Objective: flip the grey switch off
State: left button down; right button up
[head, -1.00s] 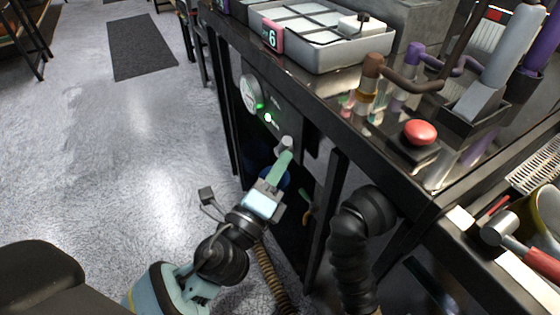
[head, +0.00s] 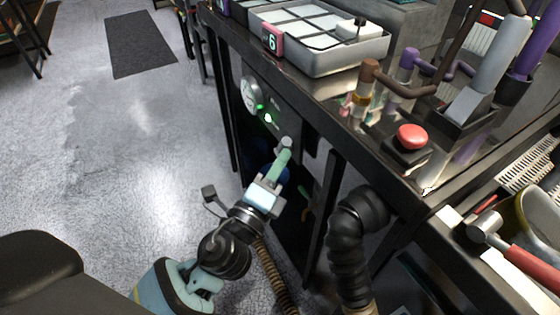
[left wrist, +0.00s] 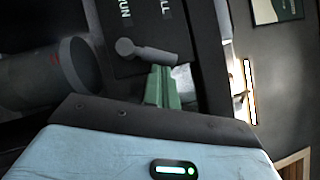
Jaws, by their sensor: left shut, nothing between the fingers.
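The grey switch (head: 287,142) sticks out from the dark front panel (head: 283,120) under the bench top. In the left wrist view it is a grey lever (left wrist: 145,50) with a rounded knob. My left gripper (head: 283,157) is shut and empty, with its green fingertips at the lever. In the left wrist view the fingertips (left wrist: 161,76) lie just below the lever, overlapping it; whether they touch it I cannot tell. My right gripper is not in view.
A round gauge (head: 250,95) and green lights (head: 267,118) are on the panel. A black ribbed hose (head: 347,235) stands to the right of my left arm. A red button (head: 412,137) and a compartment tray (head: 335,62) are on the bench.

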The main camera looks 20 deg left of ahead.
pick_arm(q)
jog(key=shift+w+a+r+n+g+y+p, duration=0.2)
jog(key=shift+w+a+r+n+g+p, duration=0.65)
jog(key=shift+p, duration=1.95)
jog(key=shift+s+a+r+n+g+y+p, duration=0.15)
jog(key=shift+n+g+p, duration=0.35)
jog(key=shift+n+p, duration=1.6)
jog(key=shift+w+a+r+n+g+y+p, duration=0.3)
jog(key=shift+r+n+g+p, duration=0.3)
jog(key=shift+p, duration=2.9)
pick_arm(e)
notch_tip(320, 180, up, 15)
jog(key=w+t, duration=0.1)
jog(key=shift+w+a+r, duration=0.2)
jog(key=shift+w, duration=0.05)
pick_arm(q)
jog(key=shift+w+a+f, duration=0.1)
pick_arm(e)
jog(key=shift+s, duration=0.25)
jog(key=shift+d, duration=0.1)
